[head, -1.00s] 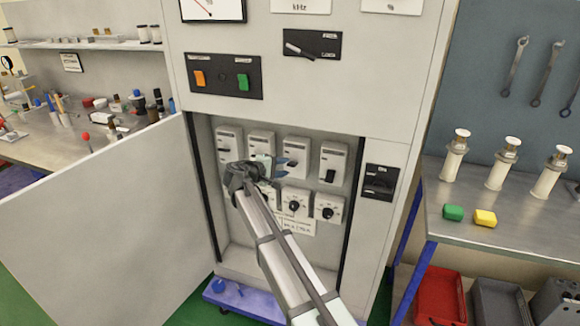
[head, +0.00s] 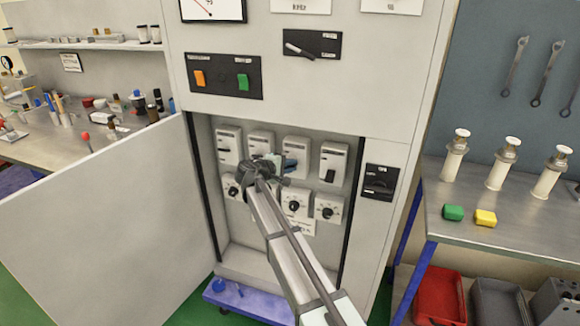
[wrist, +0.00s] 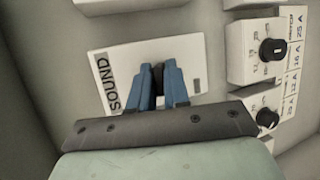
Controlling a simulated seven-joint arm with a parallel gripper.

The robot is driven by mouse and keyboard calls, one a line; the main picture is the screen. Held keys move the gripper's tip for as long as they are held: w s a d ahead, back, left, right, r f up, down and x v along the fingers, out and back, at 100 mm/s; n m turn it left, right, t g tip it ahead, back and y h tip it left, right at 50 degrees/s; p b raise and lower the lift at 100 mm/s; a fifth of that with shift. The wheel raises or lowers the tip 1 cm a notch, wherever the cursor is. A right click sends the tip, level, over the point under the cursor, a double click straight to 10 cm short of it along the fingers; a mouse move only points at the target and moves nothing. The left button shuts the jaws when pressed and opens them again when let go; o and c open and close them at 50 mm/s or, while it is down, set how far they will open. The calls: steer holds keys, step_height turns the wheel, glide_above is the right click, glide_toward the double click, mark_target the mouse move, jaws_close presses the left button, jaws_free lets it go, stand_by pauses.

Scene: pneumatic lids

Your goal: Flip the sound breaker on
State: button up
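The sound breaker (wrist: 192,58) is a white plate marked SOUND with a small black lever (wrist: 158,76). In the head view it seems to be the third breaker (head: 297,147) from the left in the upper row, partly covered by my gripper. My gripper (wrist: 159,75) is at the breaker, its blue fingers on either side of the lever with a narrow gap between them. I cannot tell whether they press on it. In the head view my gripper (head: 291,164) is in front of this breaker.
Other breakers flank it, one on the right (head: 333,162) and one far left (head: 228,144). Dials (head: 329,208) sit below. The cabinet door (head: 95,215) stands open at left. A black switch panel (head: 380,183) is to the right.

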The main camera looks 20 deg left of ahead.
jaws_close()
steer(key=shift+w+r+g, duration=0.2)
steer(key=shift+r+g, duration=0.15)
steer(key=shift+g, duration=0.15)
steer(key=shift+r+n+g, duration=0.15)
steer(key=shift+n+g, duration=0.15)
steer(key=shift+g, duration=0.2)
steer(key=shift+o, duration=2.3)
jaws_free()
